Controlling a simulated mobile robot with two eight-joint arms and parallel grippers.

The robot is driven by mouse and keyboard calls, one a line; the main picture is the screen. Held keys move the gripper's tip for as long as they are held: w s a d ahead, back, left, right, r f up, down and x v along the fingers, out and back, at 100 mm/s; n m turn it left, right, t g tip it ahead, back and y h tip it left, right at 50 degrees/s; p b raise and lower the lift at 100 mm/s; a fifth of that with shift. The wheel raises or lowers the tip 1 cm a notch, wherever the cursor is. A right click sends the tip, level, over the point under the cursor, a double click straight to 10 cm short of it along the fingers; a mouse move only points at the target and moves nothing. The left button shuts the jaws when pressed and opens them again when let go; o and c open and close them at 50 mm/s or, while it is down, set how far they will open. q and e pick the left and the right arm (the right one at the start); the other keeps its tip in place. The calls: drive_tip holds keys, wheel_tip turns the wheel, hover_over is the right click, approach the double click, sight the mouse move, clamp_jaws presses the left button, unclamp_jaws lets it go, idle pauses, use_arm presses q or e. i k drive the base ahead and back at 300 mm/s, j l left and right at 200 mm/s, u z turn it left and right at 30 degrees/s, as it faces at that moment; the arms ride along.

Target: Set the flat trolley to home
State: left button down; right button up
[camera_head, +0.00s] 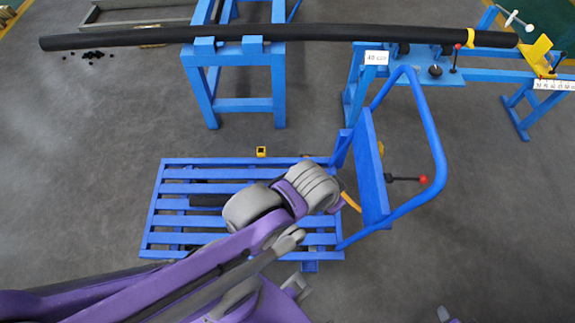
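The flat trolley (175,173) stands on the grey floor in the middle of the head view. It has a blue slatted deck, and a blue upright panel (372,175) with a looped push handle (431,135) at its right end. A black lever with a red knob (423,180) sticks out by the handle. My purple and grey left arm reaches over the deck from the lower left and hides part of it. A grey part at its lower end (296,285), perhaps my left gripper, shows near the deck's front edge; its fingers are unclear. My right gripper cannot be made out.
A long black pipe (150,37) rests across blue stands (243,104) behind the trolley. A blue frame with a white label (376,57) stands at the back right. A small yellow block (261,151) lies behind the deck. Floor is clear left and right of the trolley.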

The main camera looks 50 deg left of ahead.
sight(375, 208)
drive_tip(key=k+l+u, duration=0.25)
drive_tip(key=k, duration=0.2)
drive_tip(key=u, duration=1.45)
